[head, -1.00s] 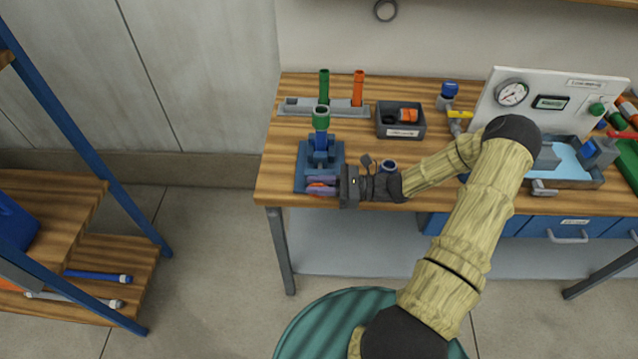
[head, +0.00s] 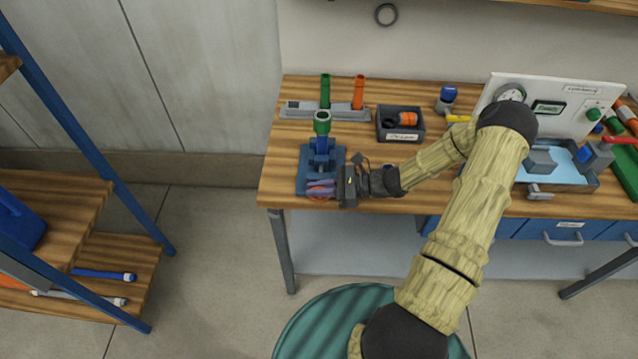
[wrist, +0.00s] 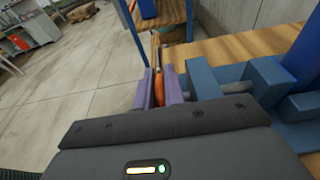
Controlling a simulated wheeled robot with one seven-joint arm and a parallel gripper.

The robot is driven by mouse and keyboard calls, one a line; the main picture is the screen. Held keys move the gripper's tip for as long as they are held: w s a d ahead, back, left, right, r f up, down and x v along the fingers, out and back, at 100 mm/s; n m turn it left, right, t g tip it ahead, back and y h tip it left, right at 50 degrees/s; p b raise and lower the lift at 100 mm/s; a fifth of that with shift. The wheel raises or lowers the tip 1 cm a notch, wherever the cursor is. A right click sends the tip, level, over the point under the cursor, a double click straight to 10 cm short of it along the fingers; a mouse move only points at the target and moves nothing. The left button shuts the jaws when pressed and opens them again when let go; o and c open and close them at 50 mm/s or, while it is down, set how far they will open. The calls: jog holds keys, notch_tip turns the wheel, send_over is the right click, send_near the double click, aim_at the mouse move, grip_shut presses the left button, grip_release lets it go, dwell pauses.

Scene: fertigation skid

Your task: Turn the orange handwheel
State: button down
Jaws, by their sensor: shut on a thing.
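The orange handwheel (head: 321,197) sits at the front of a blue vise-like fixture (head: 322,160) near the left front of the bench. Most of it is hidden by my gripper in the head view. My gripper (head: 322,188) reaches in from the right with its purple fingers at the wheel. In the wrist view, the purple fingers (wrist: 159,88) are shut on the orange handwheel (wrist: 159,92), which shows edge-on between them. A green-topped upright piece (head: 322,122) stands on the fixture.
Behind the fixture is a grey rack with a green tube (head: 325,90) and an orange tube (head: 359,91). A dark parts bin (head: 400,124) lies to the right. A blue-framed shelf (head: 85,140) stands left, across open floor.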

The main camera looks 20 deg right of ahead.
jog(key=h+p, duration=0.1)
jog(key=g+h+p, duration=0.1)
jog(key=h, duration=0.1)
jog(key=shift+w+a+r+p, duration=0.1)
jog(key=shift+a+p, duration=0.25)
jog(key=shift+p, duration=0.05)
jog(key=h, duration=0.1)
jog(key=g+h+p, duration=0.1)
jog(key=h, duration=0.1)
jog(key=f+h+p, duration=0.1)
jog(key=shift+w+a+g+h, duration=0.15)
jog(key=shift+a+g+h, duration=0.15)
jog(key=shift+h, duration=0.1)
jog(key=c, duration=1.8)
grip_release()
jog(key=shift+o, duration=0.2)
jog(key=v, duration=1.7)
jog(key=shift+r, duration=0.2)
